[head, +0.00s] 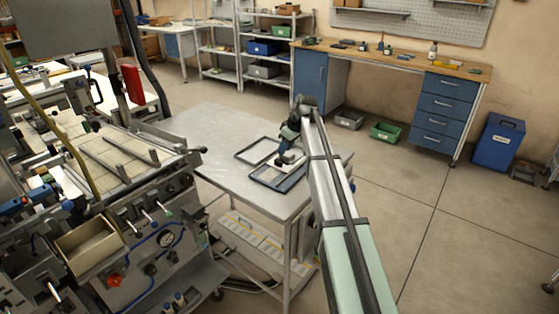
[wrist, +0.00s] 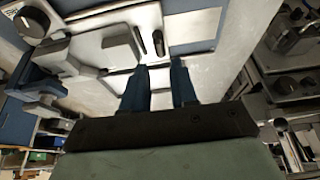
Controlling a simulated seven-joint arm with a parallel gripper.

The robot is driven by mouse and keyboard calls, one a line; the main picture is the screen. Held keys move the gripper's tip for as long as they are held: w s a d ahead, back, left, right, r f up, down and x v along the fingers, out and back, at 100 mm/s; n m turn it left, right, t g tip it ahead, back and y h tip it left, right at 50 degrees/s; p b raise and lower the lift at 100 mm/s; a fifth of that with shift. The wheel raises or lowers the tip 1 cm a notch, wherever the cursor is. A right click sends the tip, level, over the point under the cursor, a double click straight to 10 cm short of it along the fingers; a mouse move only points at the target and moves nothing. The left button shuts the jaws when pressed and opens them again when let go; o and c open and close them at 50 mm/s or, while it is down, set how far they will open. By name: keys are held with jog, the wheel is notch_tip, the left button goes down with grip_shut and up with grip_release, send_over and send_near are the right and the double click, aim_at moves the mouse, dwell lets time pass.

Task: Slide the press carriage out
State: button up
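The press (head: 150,215) fills the left of the head view. A flat bed with raised bars (head: 115,152), possibly its carriage, lies on top; I cannot tell for sure how far in it sits. My gripper (head: 285,160) is over the metal table to the right of the press, apart from that bed. In the wrist view its two blue fingers (wrist: 160,80) stand apart with nothing visible between them. Beyond the tips is a pale grey fixture with a dark, handle-like part (wrist: 158,42); contact cannot be told.
The metal table (head: 205,125) carries two dark-rimmed frames (head: 262,151) near my gripper. An open tan bin (head: 88,247) sits at the press front. A workbench with blue drawers (head: 440,110) stands behind. The floor at right (head: 450,220) is clear.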

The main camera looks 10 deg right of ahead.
aim_at(279, 161)
jog(key=x, duration=0.7)
jog(key=shift+f, duration=0.3)
grip_shut()
